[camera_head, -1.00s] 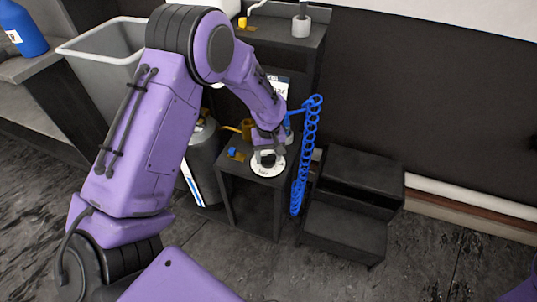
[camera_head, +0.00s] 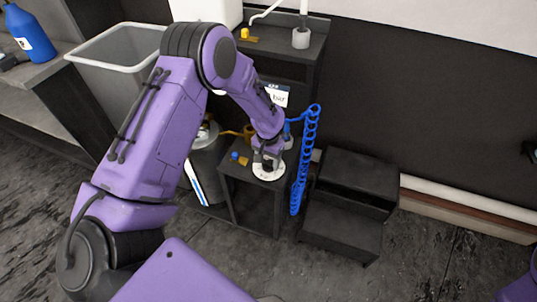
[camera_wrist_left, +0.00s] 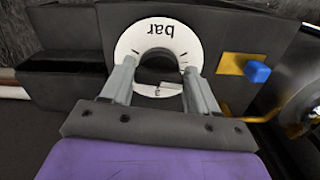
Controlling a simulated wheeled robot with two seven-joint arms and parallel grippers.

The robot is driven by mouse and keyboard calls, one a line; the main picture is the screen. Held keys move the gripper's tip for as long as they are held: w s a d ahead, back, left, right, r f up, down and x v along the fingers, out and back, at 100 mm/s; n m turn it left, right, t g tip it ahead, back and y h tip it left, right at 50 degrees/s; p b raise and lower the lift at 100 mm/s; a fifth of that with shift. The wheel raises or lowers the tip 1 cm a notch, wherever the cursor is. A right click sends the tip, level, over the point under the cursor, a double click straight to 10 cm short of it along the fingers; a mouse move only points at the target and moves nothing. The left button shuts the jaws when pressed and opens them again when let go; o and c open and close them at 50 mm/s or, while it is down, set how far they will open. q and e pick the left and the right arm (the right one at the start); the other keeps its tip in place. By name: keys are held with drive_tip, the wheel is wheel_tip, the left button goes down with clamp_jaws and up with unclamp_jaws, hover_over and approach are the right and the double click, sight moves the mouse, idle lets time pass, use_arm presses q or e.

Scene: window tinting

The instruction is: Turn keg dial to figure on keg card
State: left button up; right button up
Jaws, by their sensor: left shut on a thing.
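The keg dial is a white round plate (camera_wrist_left: 184,35) marked "bar", with a dark knob (camera_wrist_left: 158,66) at its middle. In the head view the white plate (camera_head: 268,174) lies on top of a small dark stand. My left gripper (camera_wrist_left: 160,80) is shut on the dark knob, one finger on each side of it. It also shows in the head view (camera_head: 268,160), reaching down to the dial. The keg card (camera_head: 277,95) is a white card on the dark cabinet behind, partly hidden by my left arm; its figure is too small to read. My right gripper is not in view.
A blue coiled hose (camera_head: 305,160) hangs just right of the dial. A blue knob on a brass fitting (camera_wrist_left: 257,71) sits beside the dial. A grey keg (camera_head: 208,165) stands left of the stand, and a dark step (camera_head: 345,210) stands to the right.

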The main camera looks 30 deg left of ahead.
sight(268, 161)
use_arm(q)
drive_tip(key=m+p, duration=0.1)
drive_tip(key=m, duration=0.2)
drive_tip(key=shift+a+r+m, duration=0.1)
drive_tip(key=shift+m, duration=0.3)
drive_tip(key=shift+w+a+m+p, duration=0.15)
drive_tip(key=shift+m+p, duration=0.5)
drive_tip(key=shift+m, duration=1.55)
drive_tip(key=o, duration=1.1)
drive_tip(key=shift+c, duration=0.2)
wheel_tip(268, 161, up, 10)
drive_tip(key=shift+r, duration=0.2)
